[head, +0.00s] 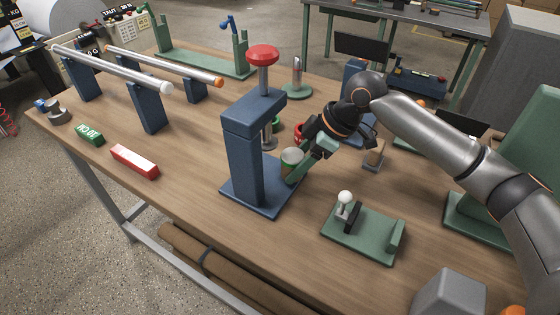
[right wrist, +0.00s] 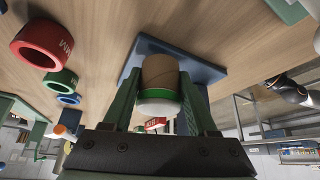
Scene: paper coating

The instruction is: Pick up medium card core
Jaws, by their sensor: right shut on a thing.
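My right gripper (head: 297,168) is shut on a brown card core (head: 291,158) with a green band, beside the blue press (head: 243,160). In the right wrist view my green fingers (right wrist: 157,95) sit on both sides of the core (right wrist: 160,72). Its pale end faces the camera, and the blue base plate (right wrist: 203,72) of the press shows behind it. I cannot tell whether the core touches that base. My left gripper is out of view.
Red (right wrist: 42,45), green (right wrist: 60,82) and blue rings lie on the table in the right wrist view. The press has a red knob (head: 262,55). A green fixture (head: 365,235) stands in front. Rods on blue stands and a red block (head: 134,161) are at left.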

